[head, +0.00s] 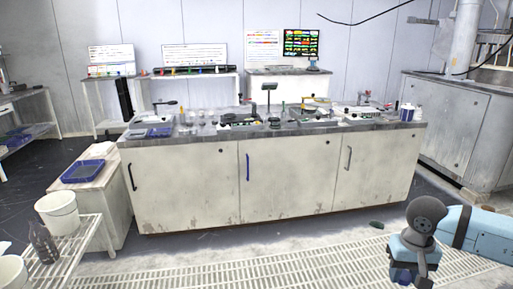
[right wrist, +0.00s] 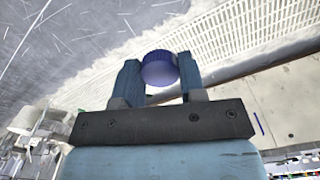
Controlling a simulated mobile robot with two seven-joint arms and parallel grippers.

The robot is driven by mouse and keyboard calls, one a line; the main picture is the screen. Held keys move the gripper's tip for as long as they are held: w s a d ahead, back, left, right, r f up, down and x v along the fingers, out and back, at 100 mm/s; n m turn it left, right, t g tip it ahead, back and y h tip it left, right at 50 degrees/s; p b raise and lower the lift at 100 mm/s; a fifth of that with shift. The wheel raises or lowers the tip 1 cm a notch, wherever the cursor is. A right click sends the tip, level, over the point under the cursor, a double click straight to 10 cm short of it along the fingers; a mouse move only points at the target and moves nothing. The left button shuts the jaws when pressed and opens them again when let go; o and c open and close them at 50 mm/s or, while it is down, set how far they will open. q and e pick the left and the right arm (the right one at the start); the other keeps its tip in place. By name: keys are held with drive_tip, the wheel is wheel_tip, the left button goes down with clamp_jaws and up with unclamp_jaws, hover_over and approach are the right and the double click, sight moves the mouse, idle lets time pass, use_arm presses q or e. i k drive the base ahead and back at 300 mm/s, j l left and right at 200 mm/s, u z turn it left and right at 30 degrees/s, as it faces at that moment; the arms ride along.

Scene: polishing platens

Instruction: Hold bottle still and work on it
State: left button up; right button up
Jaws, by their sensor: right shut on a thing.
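My right gripper (right wrist: 159,66) is shut on a bottle with a ribbed dark blue cap (right wrist: 158,60). In the head view my right arm is at the bottom right, and the gripper (head: 408,275) is low, in front of the cabinet and over the floor grating. The held bottle is hardly visible there. My left gripper is not in view.
A long cabinet bench (head: 190,185) with a cluttered top stands ahead. A wire rack (head: 75,255) at left holds a white bucket (head: 58,213) and a dark bottle (head: 42,243). A small green object (head: 376,225) lies on the floor.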

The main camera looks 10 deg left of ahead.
sight(40, 236)
drive_tip(key=i+u, duration=0.7)
drive_tip(key=i+l+u, duration=0.1)
drive_tip(key=i+u, duration=0.5)
drive_tip(key=u, duration=0.15)
drive_tip(key=i+l+u, duration=0.2)
drive_tip(key=u, duration=0.25)
drive_tip(key=i+l+u, duration=0.25)
drive_tip(key=u, duration=0.15)
drive_tip(key=i+l+u, duration=0.2)
drive_tip(key=u, duration=0.2)
drive_tip(key=i+l+u, duration=0.15)
drive_tip(key=l+u, duration=0.25)
